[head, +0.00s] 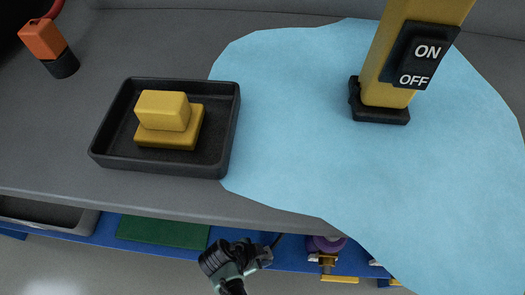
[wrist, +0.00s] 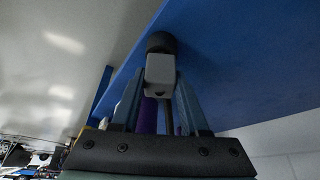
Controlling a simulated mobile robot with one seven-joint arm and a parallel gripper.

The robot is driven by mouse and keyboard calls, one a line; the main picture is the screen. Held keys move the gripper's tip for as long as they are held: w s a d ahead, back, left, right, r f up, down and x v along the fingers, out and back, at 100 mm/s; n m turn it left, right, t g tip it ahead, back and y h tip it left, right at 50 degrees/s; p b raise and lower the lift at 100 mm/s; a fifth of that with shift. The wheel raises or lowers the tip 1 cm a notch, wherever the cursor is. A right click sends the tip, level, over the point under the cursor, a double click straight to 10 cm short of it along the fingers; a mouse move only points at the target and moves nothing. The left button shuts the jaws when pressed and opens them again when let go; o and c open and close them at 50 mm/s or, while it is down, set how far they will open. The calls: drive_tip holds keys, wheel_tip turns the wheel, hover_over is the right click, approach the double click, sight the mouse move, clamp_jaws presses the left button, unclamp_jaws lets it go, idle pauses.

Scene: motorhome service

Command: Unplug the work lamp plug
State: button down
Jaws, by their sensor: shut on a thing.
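My gripper (head: 268,252) is low in the head view, in front of the worktop's front edge and beside the blue shelf. In the wrist view its two fingers (wrist: 160,95) are closed on a small grey block-shaped plug (wrist: 159,76). A dark round piece (wrist: 162,42) sits at the plug's far end, against or very close to the blue panel (wrist: 225,60). I cannot tell whether the plug is still seated there. A thin dark cable (head: 277,240) shows beside the gripper in the head view. The plug itself is hard to make out there.
An orange-and-black piece (head: 44,40) is upper left. A purple object (head: 325,244) is below.

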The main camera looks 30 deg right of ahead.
drive_tip(key=shift+f+b, duration=0.3)
drive_tip(key=shift+f, duration=0.2)
drive_tip(key=shift+c, duration=1.7)
unclamp_jaws()
drive_tip(key=shift+r, duration=0.1)
